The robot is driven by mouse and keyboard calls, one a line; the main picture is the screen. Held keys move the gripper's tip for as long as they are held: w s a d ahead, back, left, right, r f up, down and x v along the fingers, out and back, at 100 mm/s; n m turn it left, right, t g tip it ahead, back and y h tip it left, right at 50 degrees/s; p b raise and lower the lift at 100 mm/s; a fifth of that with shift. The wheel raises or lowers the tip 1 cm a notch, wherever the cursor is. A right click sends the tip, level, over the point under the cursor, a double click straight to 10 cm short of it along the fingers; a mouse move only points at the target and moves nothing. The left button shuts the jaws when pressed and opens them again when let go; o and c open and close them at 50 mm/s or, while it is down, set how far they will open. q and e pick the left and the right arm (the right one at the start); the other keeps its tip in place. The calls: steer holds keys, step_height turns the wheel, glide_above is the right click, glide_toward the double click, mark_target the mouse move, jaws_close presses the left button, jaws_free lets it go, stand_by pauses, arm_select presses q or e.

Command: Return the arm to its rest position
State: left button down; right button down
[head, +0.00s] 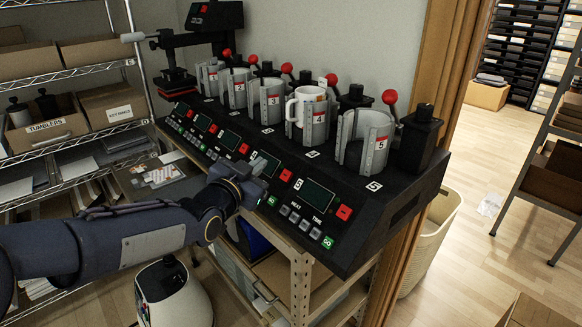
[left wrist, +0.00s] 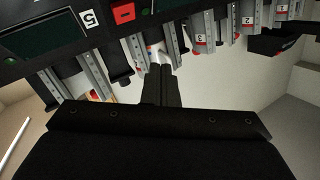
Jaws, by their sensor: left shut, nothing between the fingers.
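The mug press (head: 225,130) is a long black machine with a row of silver clamps numbered in red, red-knobbed levers and displays on its sloping front. A white mug (head: 305,105) sits upright in the fourth clamp. The fifth clamp (head: 365,140) at the right end looks empty. My left gripper (head: 262,167) is in front of the press's control panel, below the clamps and apart from the mug. In the left wrist view its two dark fingers (left wrist: 160,84) are together with nothing between them, and the inverted press fills the top. My right gripper is not seen.
A wire shelf with boxes (head: 45,130) stands at the left. A black heat press (head: 180,70) stands behind the machine's left end. Open floor lies further right.

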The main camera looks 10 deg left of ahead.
arm_select(q)
steer(key=s+a+f+n+g+y, duration=0.1)
steer(key=s+a+f+n+g, duration=0.2)
steer(key=s, duration=0.4)
steer(key=s+a+f+n+g, duration=0.2)
steer(key=s+a+f+n, duration=0.15)
steer(key=s, duration=0.35)
steer(key=s+d+f+n+g, duration=0.1)
steer(key=s+d+f+g, duration=0.1)
steer(key=s, duration=0.7)
steer(key=s+d+f+n+g, duration=0.1)
steer(key=s+f+g, duration=0.3)
steer(key=s, duration=0.6)
steer(key=shift+d+f+h, duration=0.4)
steer(key=shift+d+f, duration=0.3)
steer(key=shift+f, duration=0.2)
